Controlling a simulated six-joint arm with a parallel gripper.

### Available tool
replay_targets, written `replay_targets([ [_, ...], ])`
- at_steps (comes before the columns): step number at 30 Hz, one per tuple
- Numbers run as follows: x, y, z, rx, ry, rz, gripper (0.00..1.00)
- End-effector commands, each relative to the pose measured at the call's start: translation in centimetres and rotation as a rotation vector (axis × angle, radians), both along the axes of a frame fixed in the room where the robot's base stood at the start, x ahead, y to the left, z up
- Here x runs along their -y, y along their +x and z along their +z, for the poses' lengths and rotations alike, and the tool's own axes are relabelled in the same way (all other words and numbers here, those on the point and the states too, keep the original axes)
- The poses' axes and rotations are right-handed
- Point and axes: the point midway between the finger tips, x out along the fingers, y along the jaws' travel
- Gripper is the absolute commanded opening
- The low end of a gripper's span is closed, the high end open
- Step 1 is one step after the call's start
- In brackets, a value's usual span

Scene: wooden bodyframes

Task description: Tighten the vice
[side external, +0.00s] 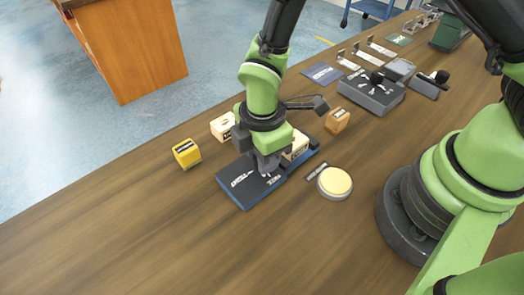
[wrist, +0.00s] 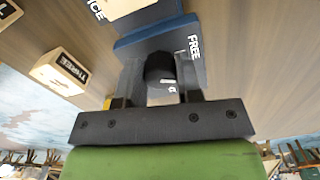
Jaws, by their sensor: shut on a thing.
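The vice (side external: 238,184) is a dark, flat base with blue edges and white lettering, lying on the bench in the side view. A pale wooden block (side external: 298,145) stands at its far end, partly behind my gripper (side external: 267,173). My gripper points down over the middle of the vice. In the wrist view, its two fingers stand either side of a black round knob (wrist: 159,66) and are shut on it. The knob is hidden in the side view.
A yellow block (side external: 187,154), a pale block (side external: 223,126) and an orange-tan block (side external: 337,121) stand around the vice. A round, cream-topped disc (side external: 334,183) is to its right. A grey box (side external: 370,94) lies farther back. The bench at front left is clear.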

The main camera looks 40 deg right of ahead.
Motion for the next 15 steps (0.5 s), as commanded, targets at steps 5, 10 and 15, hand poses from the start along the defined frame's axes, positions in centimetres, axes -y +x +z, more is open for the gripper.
replay_targets([
  [5, -0.05, -0.03, 0.06, 0.001, 0.001, -0.168, 0.09],
  [10, -0.06, -0.07, 0.07, 0.001, 0.002, -0.330, 0.09],
  [15, -0.10, -0.11, 0.07, 0.001, 0.002, -0.491, 0.09],
])
